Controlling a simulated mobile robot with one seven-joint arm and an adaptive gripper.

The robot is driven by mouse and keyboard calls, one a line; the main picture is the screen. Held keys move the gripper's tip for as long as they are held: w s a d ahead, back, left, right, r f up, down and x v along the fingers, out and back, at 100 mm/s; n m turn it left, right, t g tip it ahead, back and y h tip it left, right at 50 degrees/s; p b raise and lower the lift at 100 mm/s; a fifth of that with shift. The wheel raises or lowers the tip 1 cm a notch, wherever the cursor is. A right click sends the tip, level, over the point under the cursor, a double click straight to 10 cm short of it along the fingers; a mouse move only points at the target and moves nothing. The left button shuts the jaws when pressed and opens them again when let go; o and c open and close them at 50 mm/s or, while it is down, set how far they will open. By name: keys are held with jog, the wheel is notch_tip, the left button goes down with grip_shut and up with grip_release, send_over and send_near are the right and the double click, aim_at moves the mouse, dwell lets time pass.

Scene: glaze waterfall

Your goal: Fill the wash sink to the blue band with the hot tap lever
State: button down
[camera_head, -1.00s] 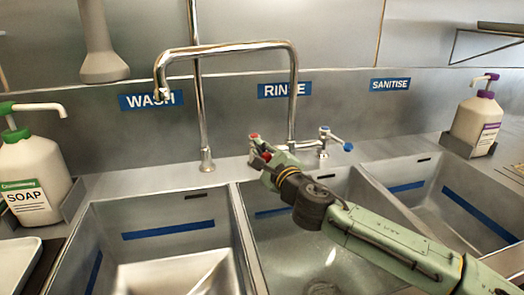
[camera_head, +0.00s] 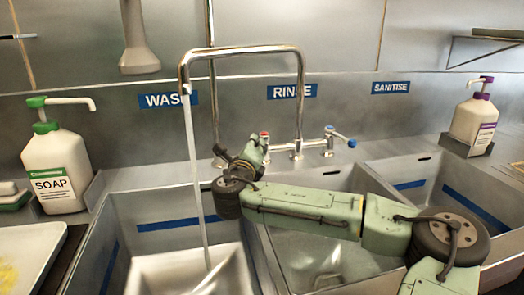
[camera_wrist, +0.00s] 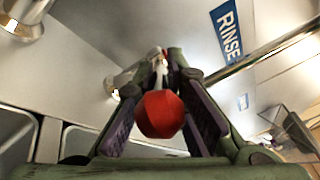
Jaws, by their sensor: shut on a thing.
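The wash sink (camera_head: 128,205) is at the left, with a blue band (camera_head: 175,225) on its back wall. A thin water stream (camera_head: 196,170) falls from the spout (camera_head: 186,88) into it. The water level is hard to make out, and the pale sink floor shows below the band. My gripper (camera_head: 258,146) is at the tap, left of the blue-tipped lever (camera_head: 342,138). In the wrist view, the hot tap lever's red knob (camera_wrist: 160,114) sits between my gripper's fingers (camera_wrist: 163,75), which are shut on the lever. The gripper hides most of the lever in the head view.
The rinse sink (camera_head: 330,180) lies under my arm, and the sanitise sink (camera_head: 400,165) is at the right. A soap bottle (camera_head: 58,160) stands at the left and a purple-topped bottle (camera_head: 476,122) at the back right. The tall spout pipe (camera_head: 300,90) rises behind my gripper.

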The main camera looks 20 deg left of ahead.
jog(key=shift+w+a+m+t+h, duration=0.1)
jog(key=shift+a+m+h, duration=0.5)
jog(key=shift+h, duration=0.4)
jog(key=shift+s+a+m+t+h, duration=0.1)
jog(key=shift+a+m+h, duration=0.3)
jog(key=shift+m+h, duration=0.45)
jog(key=shift+w+a+m+t+h, duration=0.1)
jog(key=shift+a+m+h, duration=0.4)
jog(key=shift+h, duration=0.65)
jog(key=c, duration=1.6)
grip_release()
jog(key=shift+c, duration=0.2)
jog(key=s+a, duration=0.1)
jog(key=s, duration=1)
jog(key=shift+s, duration=0.4)
